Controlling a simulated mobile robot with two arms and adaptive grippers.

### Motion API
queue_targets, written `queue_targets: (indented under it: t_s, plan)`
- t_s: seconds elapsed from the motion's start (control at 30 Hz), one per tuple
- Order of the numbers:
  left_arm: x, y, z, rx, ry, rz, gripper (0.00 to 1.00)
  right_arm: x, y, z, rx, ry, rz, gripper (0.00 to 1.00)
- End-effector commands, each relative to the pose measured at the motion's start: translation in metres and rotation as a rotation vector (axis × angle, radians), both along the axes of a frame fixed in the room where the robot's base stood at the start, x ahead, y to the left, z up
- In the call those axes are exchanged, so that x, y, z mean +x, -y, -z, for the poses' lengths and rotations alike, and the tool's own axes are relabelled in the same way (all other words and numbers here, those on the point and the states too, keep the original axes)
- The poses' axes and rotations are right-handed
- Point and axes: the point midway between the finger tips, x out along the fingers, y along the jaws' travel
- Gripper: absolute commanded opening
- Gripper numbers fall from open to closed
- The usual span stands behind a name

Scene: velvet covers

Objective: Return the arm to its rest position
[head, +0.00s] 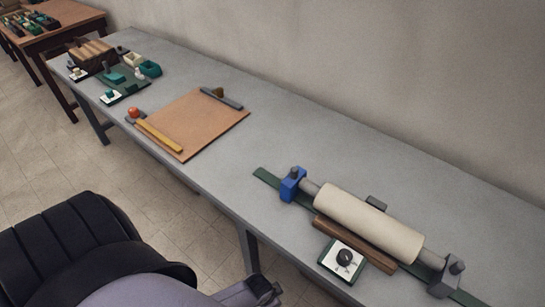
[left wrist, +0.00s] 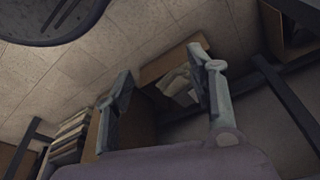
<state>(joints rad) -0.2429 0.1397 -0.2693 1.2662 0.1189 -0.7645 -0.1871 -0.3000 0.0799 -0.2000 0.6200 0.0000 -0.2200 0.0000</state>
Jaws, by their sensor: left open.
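My left gripper (left wrist: 162,88) is open in the left wrist view, its two grey fingers spread wide with nothing held between them. Beyond the fingers are the tiled floor and a brown open box (left wrist: 172,62) with pale contents, farther off. In the head view my left arm, black and lavender, fills the lower left corner, off the front edge of the grey bench (head: 290,130). A small part at its right end is near the bench's front edge; the fingers do not show clearly there. My right gripper is in neither view.
On the bench stands a cream roller (head: 368,222) between blue and grey holders, with a dial box (head: 343,259) in front. Farther back lie a tan board (head: 205,115) with a yellow bar (head: 158,135), and a green mat with small items. The bench between them is clear.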

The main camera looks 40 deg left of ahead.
Motion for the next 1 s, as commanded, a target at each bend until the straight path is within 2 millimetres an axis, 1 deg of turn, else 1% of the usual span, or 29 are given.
queue_targets:
  t_s: [0.57,0.67,0.77,0.8,0.87,0.9,0.97,1.0]
  plan:
    - [-0.002,-0.001,0.001,0.001,-0.002,-0.002,0.51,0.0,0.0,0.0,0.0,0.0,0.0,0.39]
    - [-0.012,-0.005,0.012,0.006,-0.013,-0.016,0.51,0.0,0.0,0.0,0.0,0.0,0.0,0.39]
    - [-0.044,-0.016,0.04,0.021,-0.041,-0.054,0.51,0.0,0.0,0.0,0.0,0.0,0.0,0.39]
    - [-0.062,-0.021,0.053,0.026,-0.054,-0.074,0.51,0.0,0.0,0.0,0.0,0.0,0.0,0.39]
    - [-0.092,-0.028,0.072,0.034,-0.072,-0.104,0.51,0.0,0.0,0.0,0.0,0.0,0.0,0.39]
    - [-0.112,-0.033,0.083,0.039,-0.083,-0.123,0.51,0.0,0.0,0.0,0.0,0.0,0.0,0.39]
    - [-0.141,-0.039,0.096,0.045,-0.1,-0.147,0.51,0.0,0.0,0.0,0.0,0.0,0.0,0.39]
    - [-0.159,-0.042,0.103,0.048,-0.11,-0.161,0.51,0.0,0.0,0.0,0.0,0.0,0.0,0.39]
